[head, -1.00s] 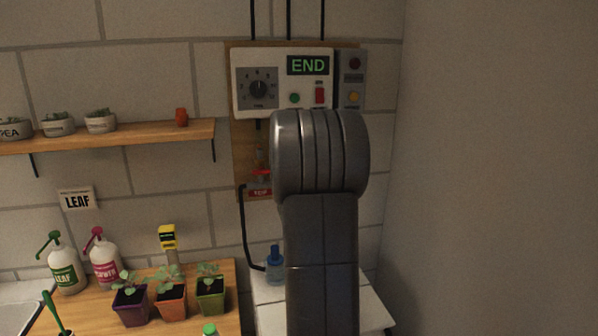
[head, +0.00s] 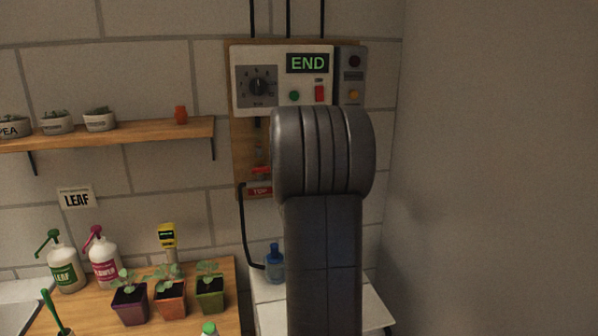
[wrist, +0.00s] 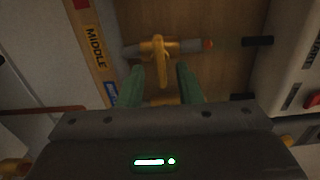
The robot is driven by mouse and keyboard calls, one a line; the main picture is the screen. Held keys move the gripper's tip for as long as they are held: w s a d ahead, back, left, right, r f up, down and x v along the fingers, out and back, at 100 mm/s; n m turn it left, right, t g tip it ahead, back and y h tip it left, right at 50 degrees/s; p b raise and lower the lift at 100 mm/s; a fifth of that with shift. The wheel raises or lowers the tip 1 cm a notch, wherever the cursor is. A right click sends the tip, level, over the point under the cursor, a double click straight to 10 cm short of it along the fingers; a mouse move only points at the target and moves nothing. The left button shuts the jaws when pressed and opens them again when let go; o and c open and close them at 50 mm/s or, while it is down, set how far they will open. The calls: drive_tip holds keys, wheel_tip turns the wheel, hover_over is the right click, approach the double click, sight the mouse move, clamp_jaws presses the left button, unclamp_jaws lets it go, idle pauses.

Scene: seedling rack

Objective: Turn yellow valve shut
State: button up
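The yellow valve (wrist: 158,48) sits on a thin horizontal pipe against a wooden board in the wrist view. Its handle stands roughly upright in the picture, across the pipe. My gripper (wrist: 160,72) has two green fingers, spread apart, with their tips at either side of the handle's lower end. I cannot tell whether they touch it. Another yellow part shows lower down between the fingers. In the head view my own arm hides the yellow valve and the gripper.
A MIDDLE label (wrist: 95,48) is left of the valve. The head view shows a red valve (head: 260,171) above a red label, a control panel (head: 283,78) reading END, a blue bottle (head: 274,264) and several potted seedlings (head: 171,297). A wall (head: 490,170) bounds the right.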

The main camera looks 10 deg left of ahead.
drive_tip(key=b+v, duration=0.2)
drive_tip(key=v, duration=1)
drive_tip(key=shift+s, duration=0.15)
drive_tip(key=p+x, duration=0.2)
drive_tip(key=x, duration=1.1)
drive_tip(key=shift+w+a+p, duration=0.15)
drive_tip(key=shift+w+p, duration=0.2)
drive_tip(key=shift+w, duration=0.05)
drive_tip(key=shift+s, duration=0.15)
drive_tip(key=b+v, duration=0.3)
drive_tip(key=v, duration=1.1)
drive_tip(key=w+a+n+p, duration=0.1)
drive_tip(key=w+a+n, duration=0.1)
drive_tip(key=w, duration=0.4)
drive_tip(key=w+a+n+p, duration=0.1)
drive_tip(key=w+a+n, duration=0.2)
drive_tip(key=w+n, duration=0.2)
drive_tip(key=shift+w+a+r+n, duration=0.25)
drive_tip(key=shift+w+a+n, duration=0.05)
drive_tip(key=shift+w, duration=0.75)
